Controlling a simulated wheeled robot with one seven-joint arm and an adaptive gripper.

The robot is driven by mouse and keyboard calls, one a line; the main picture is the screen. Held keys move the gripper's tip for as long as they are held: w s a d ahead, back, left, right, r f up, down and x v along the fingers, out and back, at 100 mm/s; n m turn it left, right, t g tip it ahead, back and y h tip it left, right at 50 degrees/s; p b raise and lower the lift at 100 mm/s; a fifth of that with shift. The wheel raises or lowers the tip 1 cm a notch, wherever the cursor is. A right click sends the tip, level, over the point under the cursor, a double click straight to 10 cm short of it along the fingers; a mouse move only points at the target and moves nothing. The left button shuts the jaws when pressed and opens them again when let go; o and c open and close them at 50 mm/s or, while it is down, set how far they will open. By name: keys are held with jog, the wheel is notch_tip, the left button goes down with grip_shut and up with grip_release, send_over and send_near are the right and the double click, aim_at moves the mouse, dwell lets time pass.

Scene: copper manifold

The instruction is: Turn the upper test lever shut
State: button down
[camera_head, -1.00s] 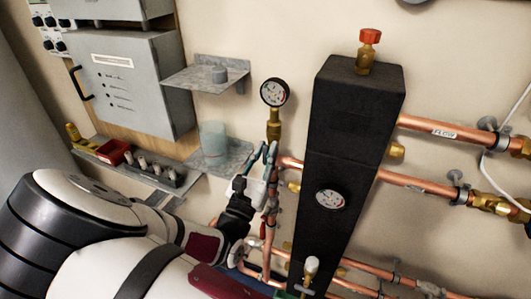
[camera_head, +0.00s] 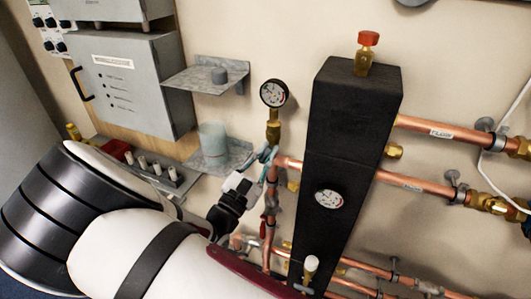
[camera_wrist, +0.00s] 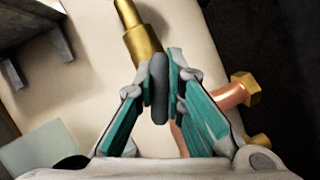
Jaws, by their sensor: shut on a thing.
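My gripper (camera_head: 266,156) is at the copper pipework just below the brass stem of the upper pressure gauge (camera_head: 274,93). In the wrist view its teal-padded fingers (camera_wrist: 160,85) are closed on a dark grey, rounded bar, which appears to be the upper test lever (camera_wrist: 159,100). The brass fitting (camera_wrist: 144,43) stands just beyond the bar. The lever's pivot is hidden by the fingers, so its exact angle cannot be told. In the head view the gripper hides the lever.
A tall black insulated block (camera_head: 345,150) stands just right of the gripper, with copper pipes (camera_head: 430,187) leaving it to the right. A red handle (camera_head: 263,228) hangs lower on the pipework. A shelf with a clear beaker (camera_head: 213,143) is close on the left.

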jog(key=m+g, duration=0.1)
jog(key=m, duration=0.1)
jog(key=m+h, duration=0.1)
jog(key=m, duration=0.2)
jog(key=shift+g, duration=0.4)
jog(key=m+g, duration=0.1)
jog(key=m, duration=0.3)
jog(key=shift+d+f+g+h, duration=0.1)
jog(key=shift+g+h, duration=0.3)
jog(key=m+g, duration=0.1)
jog(key=m, duration=0.2)
jog(key=m+g, duration=0.1)
jog(key=m, duration=0.2)
jog(key=shift+s+f+y, duration=0.1)
jog(key=shift+f+y, duration=0.1)
jog(key=shift+y, duration=0.2)
jog(key=shift+m, duration=0.3)
jog(key=c, duration=1.7)
grip_release()
jog(key=shift+o, duration=0.2)
jog(key=v, duration=1.2)
